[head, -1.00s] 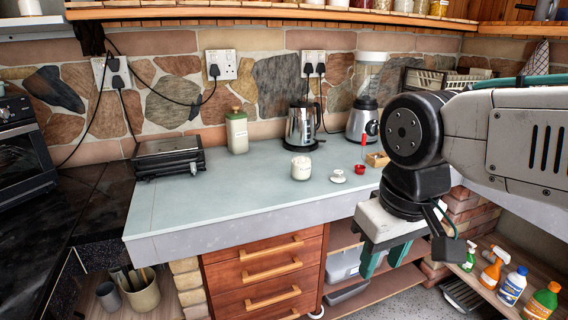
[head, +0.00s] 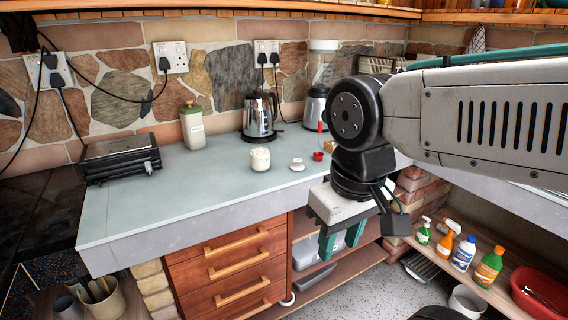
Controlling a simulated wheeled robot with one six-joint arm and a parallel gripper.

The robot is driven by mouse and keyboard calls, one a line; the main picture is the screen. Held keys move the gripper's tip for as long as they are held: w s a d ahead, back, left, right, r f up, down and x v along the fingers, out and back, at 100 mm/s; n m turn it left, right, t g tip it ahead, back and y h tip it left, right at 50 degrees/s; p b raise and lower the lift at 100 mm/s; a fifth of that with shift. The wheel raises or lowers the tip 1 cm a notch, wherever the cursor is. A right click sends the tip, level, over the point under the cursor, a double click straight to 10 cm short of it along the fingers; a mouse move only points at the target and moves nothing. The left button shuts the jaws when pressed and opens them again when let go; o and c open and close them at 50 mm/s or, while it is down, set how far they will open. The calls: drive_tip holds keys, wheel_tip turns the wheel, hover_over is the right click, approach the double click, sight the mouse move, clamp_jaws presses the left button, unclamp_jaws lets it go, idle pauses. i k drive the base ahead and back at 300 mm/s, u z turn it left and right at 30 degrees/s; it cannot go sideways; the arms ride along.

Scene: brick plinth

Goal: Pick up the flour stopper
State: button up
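The flour stopper appears to be the small white lid with a knob (head: 297,164), lying on the pale green worktop (head: 222,180). A white jar (head: 260,160), which looks like the flour jar, stands just to its left, apart from it. My gripper (head: 341,245) hangs pointing down in front of the worktop's front edge, to the right of and nearer than the stopper. Its two green fingers are apart, with nothing seen between them. No part of the arm covers the stopper.
A small red item (head: 318,156) lies right of the stopper. A kettle (head: 260,117), a blender (head: 317,98) and a green-capped container (head: 192,126) stand behind. A black appliance (head: 121,158) sits at left. The worktop's front left is clear. Bottles (head: 463,253) stand on a low shelf.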

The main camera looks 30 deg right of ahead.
sight(297, 164)
drive_tip(key=k, duration=0.5)
drive_tip(key=z, duration=1.1)
drive_tip(key=i, duration=1.8)
drive_tip(key=u, duration=0.55)
